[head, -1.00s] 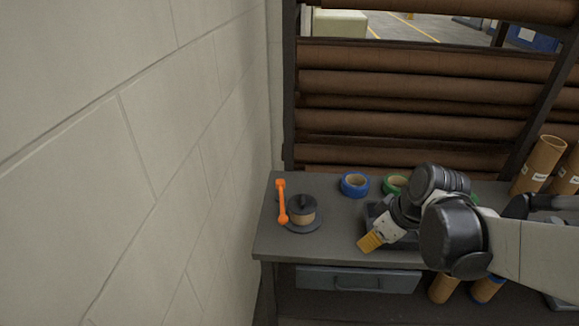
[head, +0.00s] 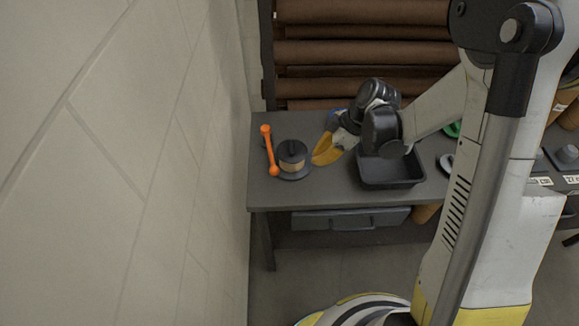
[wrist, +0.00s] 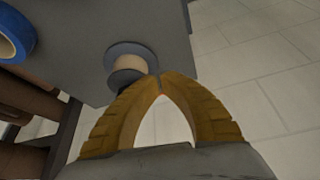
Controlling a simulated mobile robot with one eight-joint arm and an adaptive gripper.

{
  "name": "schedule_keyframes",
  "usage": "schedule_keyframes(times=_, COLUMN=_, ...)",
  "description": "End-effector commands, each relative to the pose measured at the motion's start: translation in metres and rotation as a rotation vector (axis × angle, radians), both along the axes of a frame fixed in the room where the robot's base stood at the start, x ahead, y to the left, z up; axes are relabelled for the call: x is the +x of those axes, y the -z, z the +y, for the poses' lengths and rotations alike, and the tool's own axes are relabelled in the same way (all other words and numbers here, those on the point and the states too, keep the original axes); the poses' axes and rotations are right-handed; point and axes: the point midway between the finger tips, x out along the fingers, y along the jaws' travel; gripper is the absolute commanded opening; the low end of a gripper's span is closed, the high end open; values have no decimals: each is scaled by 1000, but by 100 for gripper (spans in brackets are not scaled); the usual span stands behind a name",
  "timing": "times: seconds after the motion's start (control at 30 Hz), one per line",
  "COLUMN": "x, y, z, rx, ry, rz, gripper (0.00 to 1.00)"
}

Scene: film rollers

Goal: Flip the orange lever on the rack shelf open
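The orange lever (head: 270,150) stands near the left end of the dark shelf top (head: 335,192), beside a black-flanged spool (head: 292,165). It runs from a knob at the back to a knob at the front. My gripper (head: 316,162) has yellow fingers and is just right of the spool, with the spool between it and the lever. In the wrist view the fingertips (wrist: 158,82) meet with nothing visible between them. The spool (wrist: 130,62) shows just beyond the tips there. The lever is not clearly visible in the wrist view.
A black tray (head: 390,182) sits right of my gripper. A blue tape roll (wrist: 14,35) lies behind the gripper, and a green roll (head: 452,130) is farther right. A pale block wall (head: 170,150) borders the left side. Brown film rolls (head: 360,50) stand behind.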

Motion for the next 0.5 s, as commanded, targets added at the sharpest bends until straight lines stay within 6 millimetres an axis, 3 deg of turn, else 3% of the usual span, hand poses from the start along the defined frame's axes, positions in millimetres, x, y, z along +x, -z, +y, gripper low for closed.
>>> schedule_keyframes(times=0.17, x=1, y=13, z=6, rx=0, ry=-1, rz=0, gripper=0)
schedule_keyframes(times=0.5, x=9, y=77, z=36, rx=-1, ry=-1, rz=0, gripper=0)
